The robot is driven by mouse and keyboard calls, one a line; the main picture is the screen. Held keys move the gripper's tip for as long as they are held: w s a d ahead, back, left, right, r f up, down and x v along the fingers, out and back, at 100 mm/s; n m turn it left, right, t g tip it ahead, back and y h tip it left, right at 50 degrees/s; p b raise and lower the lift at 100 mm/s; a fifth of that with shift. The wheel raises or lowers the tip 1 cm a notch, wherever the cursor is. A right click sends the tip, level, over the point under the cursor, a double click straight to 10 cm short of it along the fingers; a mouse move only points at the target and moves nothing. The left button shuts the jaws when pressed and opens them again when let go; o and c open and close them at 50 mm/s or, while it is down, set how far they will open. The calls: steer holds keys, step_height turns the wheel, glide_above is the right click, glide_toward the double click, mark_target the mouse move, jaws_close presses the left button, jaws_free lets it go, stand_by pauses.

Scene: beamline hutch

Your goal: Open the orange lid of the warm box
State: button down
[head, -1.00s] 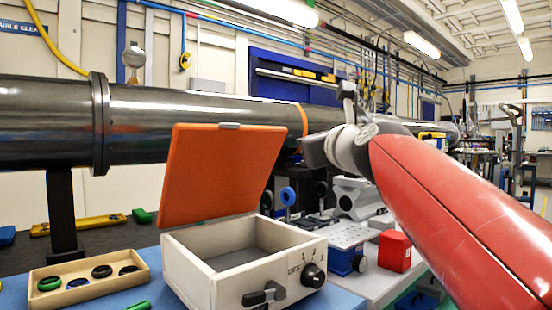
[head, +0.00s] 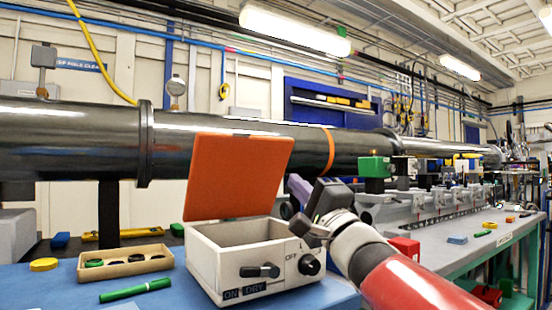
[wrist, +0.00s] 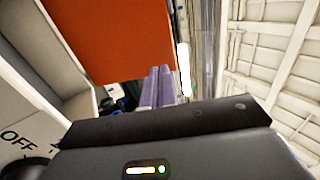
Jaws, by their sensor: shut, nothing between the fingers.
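The warm box (head: 213,262) is a white, open-topped box on the blue bench top, with a latch handle and a black knob on its front. Its orange lid (head: 238,176) stands open at the rear edge, raised and leaning slightly back. The lid fills the upper left of the wrist view (wrist: 110,35), with the box's pale wall (wrist: 45,75) below it. My gripper (head: 296,184) is at the box's right rear, beside the lid and apart from it as far as I can tell. Its purplish fingers (wrist: 157,82) are together and empty. My wrist hides the box's right rear corner.
A beige tray (head: 125,262) with several rings and a green marker (head: 135,290) lie left of the box. A red block (head: 405,246) stands to the right, behind my arm. A large dark pipe (head: 70,140) runs behind the lid.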

mark_target(266, 150)
steer(key=p+x, duration=0.1)
steer(key=x, duration=1)
steer(key=shift+w+a+r, duration=0.15)
steer(key=shift+w, duration=0.05)
steer(key=shift+p, duration=0.3)
